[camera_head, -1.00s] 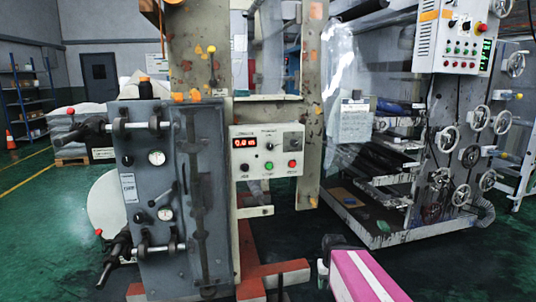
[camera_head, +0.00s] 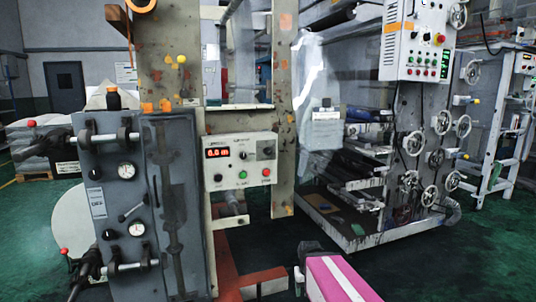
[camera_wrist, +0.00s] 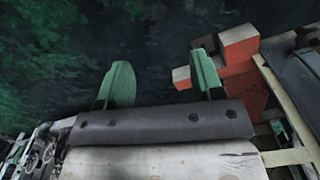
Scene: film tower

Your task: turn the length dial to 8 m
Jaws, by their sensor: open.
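A pale control panel (camera_head: 224,184) is mounted on the beige machine frame, left of centre in the head view. It has a red lit display (camera_head: 216,153), a dark knob (camera_head: 243,156) beside it, another knob (camera_head: 218,177) at lower left, a green button (camera_head: 242,174) and a red button (camera_head: 266,172). The labels and digits are too small to read, so I cannot tell which knob is the length dial. My gripper (camera_head: 299,278) is low, below and right of the panel and apart from it. In the wrist view its two green fingers (camera_wrist: 164,80) are spread and empty over dark floor.
A grey unit (camera_head: 122,215) with gauges and protruding clamps stands left of the panel. An orange-red base beam (camera_head: 262,284) lies low near my gripper; it also shows in the wrist view (camera_wrist: 238,50). A machine with handwheels and a white box (camera_head: 415,45) stands right. Green floor between is clear.

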